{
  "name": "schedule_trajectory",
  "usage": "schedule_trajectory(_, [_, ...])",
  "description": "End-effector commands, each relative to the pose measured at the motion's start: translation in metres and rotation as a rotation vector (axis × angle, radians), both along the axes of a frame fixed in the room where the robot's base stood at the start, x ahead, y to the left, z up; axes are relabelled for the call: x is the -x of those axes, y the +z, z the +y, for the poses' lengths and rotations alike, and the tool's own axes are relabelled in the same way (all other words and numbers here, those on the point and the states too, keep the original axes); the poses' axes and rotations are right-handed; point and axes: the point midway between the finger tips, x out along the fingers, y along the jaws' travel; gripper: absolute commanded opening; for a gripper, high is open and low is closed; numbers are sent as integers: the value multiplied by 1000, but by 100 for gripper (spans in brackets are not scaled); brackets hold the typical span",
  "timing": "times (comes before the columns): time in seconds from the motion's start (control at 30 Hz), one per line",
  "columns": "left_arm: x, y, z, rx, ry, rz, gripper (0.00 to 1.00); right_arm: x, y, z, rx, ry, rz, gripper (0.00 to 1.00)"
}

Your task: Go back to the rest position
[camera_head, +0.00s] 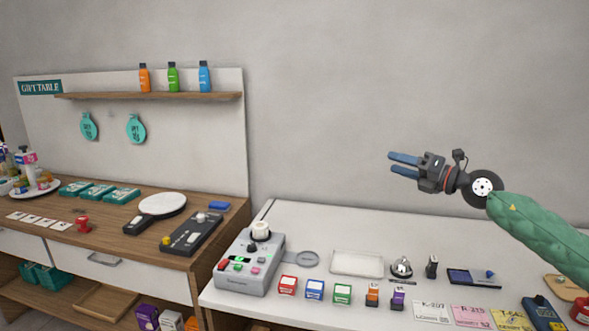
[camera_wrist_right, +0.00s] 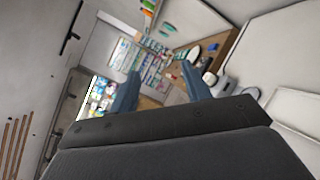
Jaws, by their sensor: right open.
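My right gripper (camera_head: 404,164) is raised above the white counter in the head view, with its arm in a green sleeve coming in from the right. Its two blue fingers point left and are apart, with nothing between them. The right wrist view also shows the open fingers (camera_wrist_right: 160,88), with the room tilted behind them. The gripper touches nothing and stands well clear of the counter items. My left gripper is not in view.
The white counter (camera_head: 330,225) holds a grey device (camera_head: 249,265), a clear tray (camera_head: 356,264), a bell (camera_head: 401,267), small boxes and cards. The wooden gift table (camera_head: 110,222) stands at left, below a shelf (camera_head: 150,96) with bottles. The air around the gripper is free.

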Motion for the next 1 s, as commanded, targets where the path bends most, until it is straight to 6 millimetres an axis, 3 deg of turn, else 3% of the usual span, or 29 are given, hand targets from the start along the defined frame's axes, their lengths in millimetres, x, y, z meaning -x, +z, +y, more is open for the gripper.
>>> schedule_trajectory(0.2, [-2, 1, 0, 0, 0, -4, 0, 10, 80, -1, -339, -79, -152, 48])
schedule_trajectory(0.3, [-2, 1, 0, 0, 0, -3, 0, 14, 103, -9, -498, -134, -187, 48])
schedule_trajectory(0.4, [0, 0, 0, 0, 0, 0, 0, 17, 117, -20, -659, -202, -199, 48])
schedule_trajectory(0.53, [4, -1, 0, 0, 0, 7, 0, 19, 117, -37, -861, -312, -172, 48])
schedule_trajectory(0.67, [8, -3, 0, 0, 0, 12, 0, 19, 96, -53, -1047, -446, -95, 48])
schedule_trajectory(0.77, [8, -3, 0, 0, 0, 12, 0, 19, 64, -62, -1174, -567, 0, 48])
schedule_trajectory(0.87, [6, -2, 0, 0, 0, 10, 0, 23, 19, -67, -1283, -702, 127, 48])
schedule_trajectory(1.0, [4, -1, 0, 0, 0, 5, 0, 37, -60, -64, -1392, -898, 351, 48])
